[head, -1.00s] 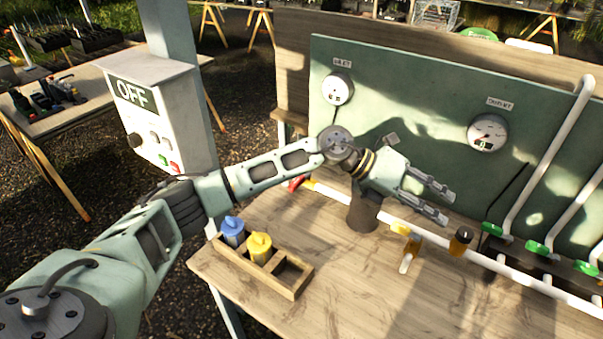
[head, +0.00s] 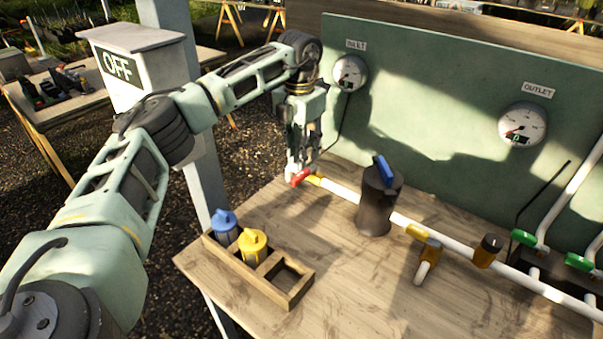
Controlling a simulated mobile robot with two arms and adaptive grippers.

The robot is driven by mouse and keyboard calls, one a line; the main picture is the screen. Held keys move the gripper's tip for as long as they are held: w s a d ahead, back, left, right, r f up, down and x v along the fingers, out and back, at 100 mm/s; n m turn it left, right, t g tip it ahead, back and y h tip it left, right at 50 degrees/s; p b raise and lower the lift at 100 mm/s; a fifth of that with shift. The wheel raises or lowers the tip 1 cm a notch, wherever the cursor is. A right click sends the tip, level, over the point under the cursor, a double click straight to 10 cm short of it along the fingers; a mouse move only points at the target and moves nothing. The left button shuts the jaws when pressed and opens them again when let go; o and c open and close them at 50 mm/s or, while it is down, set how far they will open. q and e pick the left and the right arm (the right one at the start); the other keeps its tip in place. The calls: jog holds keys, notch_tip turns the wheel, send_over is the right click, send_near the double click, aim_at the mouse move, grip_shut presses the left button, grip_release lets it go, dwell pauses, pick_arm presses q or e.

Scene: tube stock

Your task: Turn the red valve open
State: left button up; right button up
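The red valve handle (head: 300,178) sits at the left end of the white pipe (head: 341,190), near the back left edge of the bench. My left gripper (head: 300,168) points down over it, its fingertips right at the handle. The fingers overlap in this view, so I cannot tell whether they are open or closed on it. The handle is partly hidden by the fingers and the valve body is hard to make out. My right gripper is not in view.
A black housing with a blue handle (head: 385,170) stands on the pipe, right of my gripper. A wooden tray (head: 293,294) holds a blue and a yellow cartridge. A green panel (head: 430,110) with inlet and outlet gauges rises behind.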

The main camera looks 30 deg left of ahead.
aim_at(300, 174)
pick_arm(q)
jog(key=shift+f+p, duration=0.55)
jog(key=shift+f, duration=2.6)
grip_shut()
